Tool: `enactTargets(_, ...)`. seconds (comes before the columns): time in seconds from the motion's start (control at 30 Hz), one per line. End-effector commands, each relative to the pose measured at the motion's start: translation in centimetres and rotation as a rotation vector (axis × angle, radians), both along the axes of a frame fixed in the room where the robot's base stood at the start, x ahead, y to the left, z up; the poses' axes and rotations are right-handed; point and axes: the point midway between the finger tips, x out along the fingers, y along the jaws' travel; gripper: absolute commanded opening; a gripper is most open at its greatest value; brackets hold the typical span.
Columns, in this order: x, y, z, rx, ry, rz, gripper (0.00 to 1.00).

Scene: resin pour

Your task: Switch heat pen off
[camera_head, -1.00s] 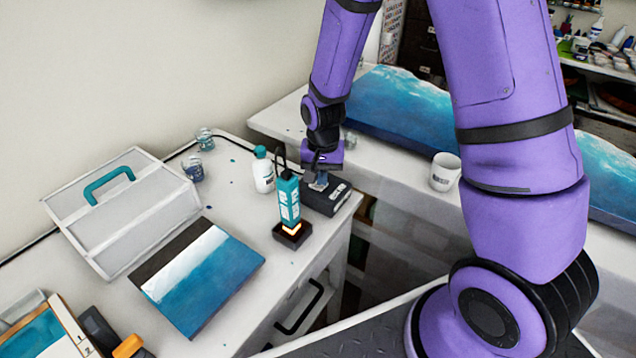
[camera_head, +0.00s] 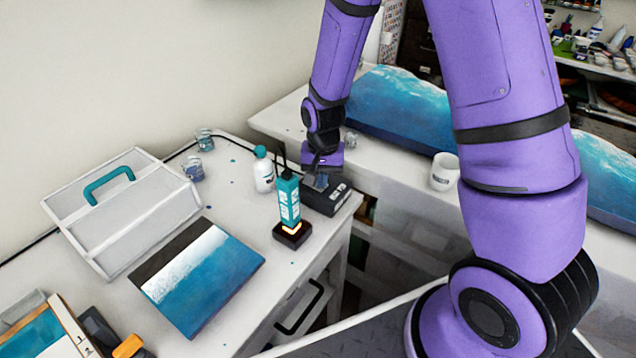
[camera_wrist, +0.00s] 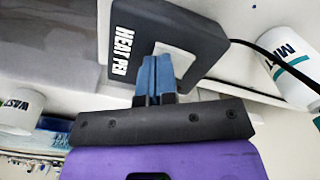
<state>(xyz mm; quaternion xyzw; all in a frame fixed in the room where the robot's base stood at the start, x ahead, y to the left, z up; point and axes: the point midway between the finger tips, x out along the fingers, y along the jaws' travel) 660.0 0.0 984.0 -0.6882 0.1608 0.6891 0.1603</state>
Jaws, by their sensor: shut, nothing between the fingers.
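The heat pen unit is a dark box (camera_head: 335,197) near the right edge of the white bench, and its "HEAT PEN" lettering shows in the wrist view (camera_wrist: 160,35). My gripper (camera_head: 320,182) is right at the box, pointing down onto its top. In the wrist view my gripper (camera_wrist: 154,65) has its blue fingers together, with their tips over the recessed face of the box. The switch is hidden behind the fingers, and I cannot tell whether they touch it. A teal pen-like device (camera_head: 289,203) stands upright in a dark holder with an orange glow at its base.
A white bottle (camera_head: 263,171) stands left of the box. A blue-and-white panel (camera_head: 205,280) and a grey case (camera_head: 125,215) lie on the bench further left. A white mug (camera_head: 444,172) is on the far counter. A black cable (camera_wrist: 275,62) runs from the box.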

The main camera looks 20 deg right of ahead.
Motion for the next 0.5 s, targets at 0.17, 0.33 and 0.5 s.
enactTargets(0.17,0.1,0.0,1.3,0.000,-0.002,0.000,0.00)
enactTargets(0.33,0.1,0.0,2.5,0.001,-0.003,0.000,0.00)
enactTargets(0.5,0.1,0.0,3.7,0.001,-0.003,0.000,0.00)
